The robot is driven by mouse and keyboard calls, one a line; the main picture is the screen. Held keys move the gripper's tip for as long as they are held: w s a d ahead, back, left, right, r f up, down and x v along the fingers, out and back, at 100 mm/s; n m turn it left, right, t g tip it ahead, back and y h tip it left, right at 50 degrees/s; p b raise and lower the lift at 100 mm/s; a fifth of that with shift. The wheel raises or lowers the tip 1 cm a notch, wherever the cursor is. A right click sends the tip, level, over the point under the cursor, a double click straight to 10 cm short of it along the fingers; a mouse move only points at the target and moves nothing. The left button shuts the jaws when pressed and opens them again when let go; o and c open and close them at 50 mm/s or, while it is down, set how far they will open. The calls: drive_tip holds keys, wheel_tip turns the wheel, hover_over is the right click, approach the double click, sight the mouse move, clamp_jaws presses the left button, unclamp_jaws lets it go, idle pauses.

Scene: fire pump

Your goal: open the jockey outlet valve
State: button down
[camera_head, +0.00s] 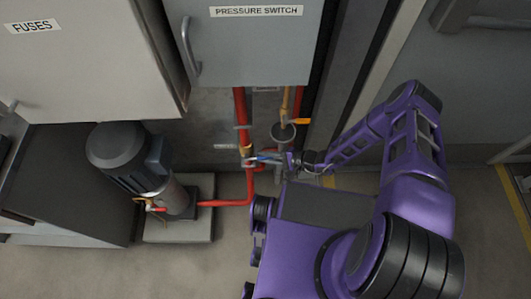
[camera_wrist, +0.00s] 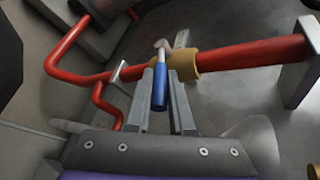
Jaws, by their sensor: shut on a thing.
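A brass valve body (camera_wrist: 184,64) sits on the red pipe and also shows in the head view (camera_head: 246,151). Its lever has a blue grip (camera_wrist: 160,88) that sticks out toward my wrist, roughly crosswise to the pipe. My gripper (camera_wrist: 164,78) has one finger on each side of the blue grip and is shut on it. In the head view my gripper (camera_head: 281,158) is beside the red pipe, low under the pressure switch cabinet, and the blue grip shows only as a small patch. No label on this valve can be read.
The pressure switch cabinet (camera_head: 250,45) hangs above. A valve with an orange lever (camera_head: 299,121) is close above my gripper. A dark motor pump (camera_head: 135,160) with a small red-handled valve (camera_head: 155,208) stands left on a plinth (camera_head: 180,231). Floor is clear in front of the plinth.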

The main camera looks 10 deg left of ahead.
drive_tip(key=shift+r, duration=0.15)
drive_tip(key=c, duration=0.8)
unclamp_jaws()
drive_tip(key=v, duration=0.5)
drive_tip(key=p+v, duration=0.1)
drive_tip(key=v, duration=1.1)
drive_tip(key=shift+r, duration=0.35)
